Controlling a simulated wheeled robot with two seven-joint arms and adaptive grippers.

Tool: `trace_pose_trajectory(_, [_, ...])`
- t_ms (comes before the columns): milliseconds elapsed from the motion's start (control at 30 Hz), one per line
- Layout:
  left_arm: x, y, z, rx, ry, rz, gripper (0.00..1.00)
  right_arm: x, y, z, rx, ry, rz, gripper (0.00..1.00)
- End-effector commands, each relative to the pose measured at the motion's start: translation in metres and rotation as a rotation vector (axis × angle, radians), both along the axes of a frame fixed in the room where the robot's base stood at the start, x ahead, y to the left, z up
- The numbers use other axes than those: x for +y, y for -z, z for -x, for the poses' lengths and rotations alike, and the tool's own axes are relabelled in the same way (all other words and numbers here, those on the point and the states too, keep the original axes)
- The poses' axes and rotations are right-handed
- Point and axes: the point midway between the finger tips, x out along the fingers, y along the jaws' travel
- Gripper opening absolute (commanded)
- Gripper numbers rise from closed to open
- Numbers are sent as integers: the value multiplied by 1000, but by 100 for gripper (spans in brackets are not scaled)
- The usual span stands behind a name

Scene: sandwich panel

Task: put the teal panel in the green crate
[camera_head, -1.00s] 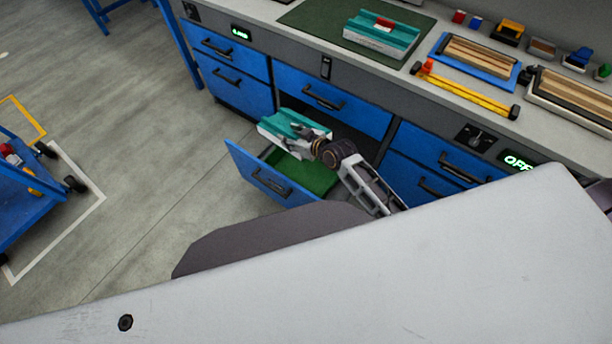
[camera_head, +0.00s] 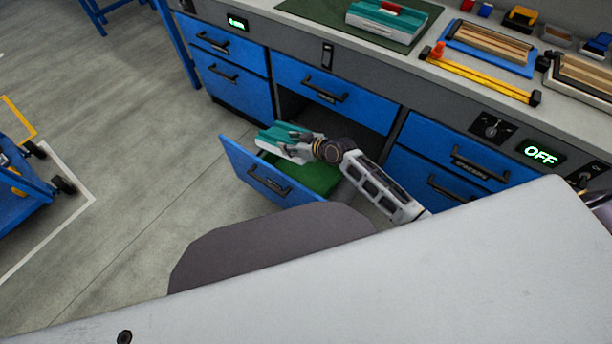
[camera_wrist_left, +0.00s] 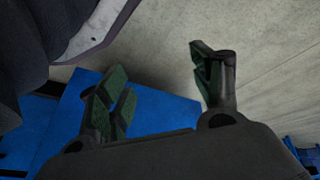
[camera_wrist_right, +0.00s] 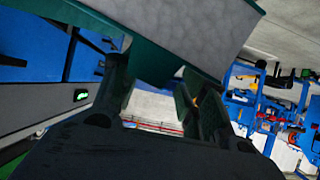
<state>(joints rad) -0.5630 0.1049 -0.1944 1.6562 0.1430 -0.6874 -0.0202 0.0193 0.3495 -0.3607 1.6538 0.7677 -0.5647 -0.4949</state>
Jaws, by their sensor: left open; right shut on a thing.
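A teal and light-grey panel (camera_head: 278,135) is held above the open blue drawer (camera_head: 262,178) in the head view. My right gripper (camera_head: 306,148) is shut on its right end. In the right wrist view the panel's grey face and teal edge (camera_wrist_right: 205,38) are close at the fingers (camera_wrist_right: 160,95). Green shows inside the drawer (camera_head: 315,178); I cannot tell whether this is the green crate or a lining.
A second teal panel (camera_head: 378,22) with a red piece on it lies on a green mat (camera_head: 318,12) on the bench. A yellow bar tool (camera_head: 485,76) and wooden-strip trays (camera_head: 490,42) lie right of it. A blue cart (camera_head: 20,195) stands at left.

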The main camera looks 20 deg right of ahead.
Motion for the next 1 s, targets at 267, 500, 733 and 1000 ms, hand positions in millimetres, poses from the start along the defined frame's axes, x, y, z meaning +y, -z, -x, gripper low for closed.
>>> trace_pose_trajectory(267, [-7, 3, -10, -30, -2, 26, 65, -7, 37, -10, 18, -19, -3, 9])
trace_pose_trajectory(500, [-13, 2, -17, -54, -2, 49, 65, -14, 64, -18, 34, -33, -8, 9])
trace_pose_trajectory(733, [-18, 1, -23, -77, -1, 70, 65, -23, 90, -26, 49, -43, -12, 9])
trace_pose_trajectory(1000, [-25, -3, -30, -106, 0, 97, 65, -36, 120, -36, 66, -48, -16, 9])
